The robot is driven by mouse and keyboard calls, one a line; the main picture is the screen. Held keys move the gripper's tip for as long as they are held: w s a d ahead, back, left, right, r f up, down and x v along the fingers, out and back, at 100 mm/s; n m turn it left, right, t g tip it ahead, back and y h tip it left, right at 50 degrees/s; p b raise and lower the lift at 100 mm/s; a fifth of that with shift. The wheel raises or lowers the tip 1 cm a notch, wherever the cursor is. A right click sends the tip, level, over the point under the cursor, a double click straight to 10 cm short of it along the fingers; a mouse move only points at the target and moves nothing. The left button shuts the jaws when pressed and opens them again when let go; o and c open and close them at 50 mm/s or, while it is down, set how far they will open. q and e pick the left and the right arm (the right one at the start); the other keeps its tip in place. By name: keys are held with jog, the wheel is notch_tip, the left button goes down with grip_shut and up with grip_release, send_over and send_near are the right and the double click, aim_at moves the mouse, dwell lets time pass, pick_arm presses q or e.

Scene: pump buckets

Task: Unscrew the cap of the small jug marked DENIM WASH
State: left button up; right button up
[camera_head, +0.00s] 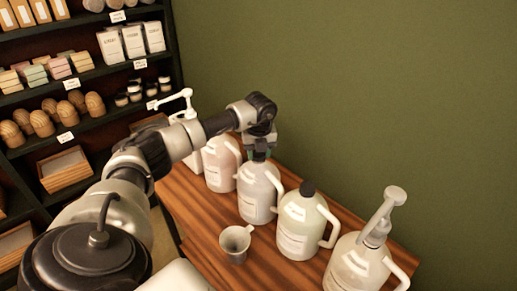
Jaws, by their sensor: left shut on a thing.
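Several whitish jugs with side handles and labels stand in a row on the wooden table; the label print is too small to read, so I cannot tell which says DENIM WASH. My left gripper (260,150) points down from above onto the top of the second jug from the left (258,194). It is shut on that jug's dark cap, which the fingers mostly hide. The jug stands upright on the table. My right gripper is out of view.
A jug with a dark cap (299,226) stands to the right, then a pump-topped jug (358,262). A pinkish jug (220,163) stands left, partly behind my arm. A metal cup (235,244) stands in front on the wooden table (196,214). Stocked shelves (88,73) are at left; a green wall is behind.

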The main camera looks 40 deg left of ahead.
pick_arm(q)
jog(key=n+p, duration=0.1)
jog(key=n, duration=0.5)
jog(key=shift+r+g+p, duration=0.1)
jog(key=shift+g+p, duration=0.2)
jog(key=shift+n, duration=1)
jog(key=o, duration=1)
jog(key=shift+a, duration=0.1)
